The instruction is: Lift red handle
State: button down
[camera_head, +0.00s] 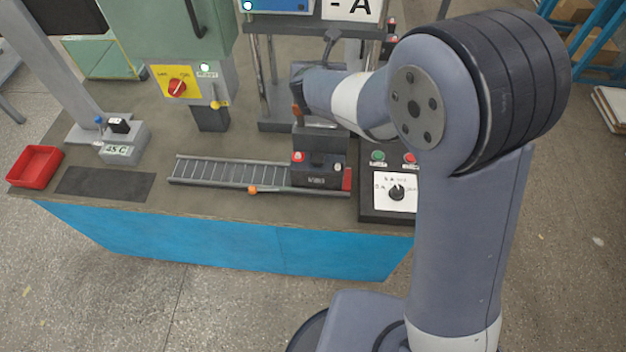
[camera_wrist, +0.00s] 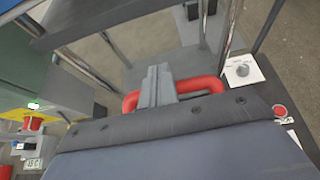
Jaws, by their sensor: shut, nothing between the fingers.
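The red handle (camera_wrist: 200,85) is a rounded bar in the middle of the wrist view, with its left part (camera_wrist: 131,100) also in sight. My gripper's grey fingers (camera_wrist: 158,72) are together, empty, and cross in front of the handle's middle, hiding it. I cannot tell whether they touch it. In the head view a dark battery block (camera_head: 320,168) with a red cap sits at the right end of the roller track, and my wrist is just above it. A small brownish-red piece shows there (camera_head: 297,115), perhaps the handle's end; my fingers are hidden there.
The roller track (camera_head: 225,172) runs left along the table (camera_head: 160,203). A control box (camera_head: 395,195) with buttons and a knob stands close on the right. A machine with a yellow switch plate (camera_head: 176,83) and a red tray (camera_head: 35,165) are to the left.

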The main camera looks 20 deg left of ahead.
jog(key=shift+w+a, duration=0.2)
jog(key=shift+w, duration=0.7)
jog(key=shift+r, duration=0.1)
jog(key=shift+s+r, duration=0.1)
jog(key=shift+s, duration=0.25)
jog(key=s+d+r+p, duration=0.2)
jog(key=s+r, duration=0.6)
jog(key=r, duration=0.1)
jog(key=shift+r, duration=0.2)
jog(key=shift+w+f, duration=0.1)
jog(key=shift+w, duration=0.05)
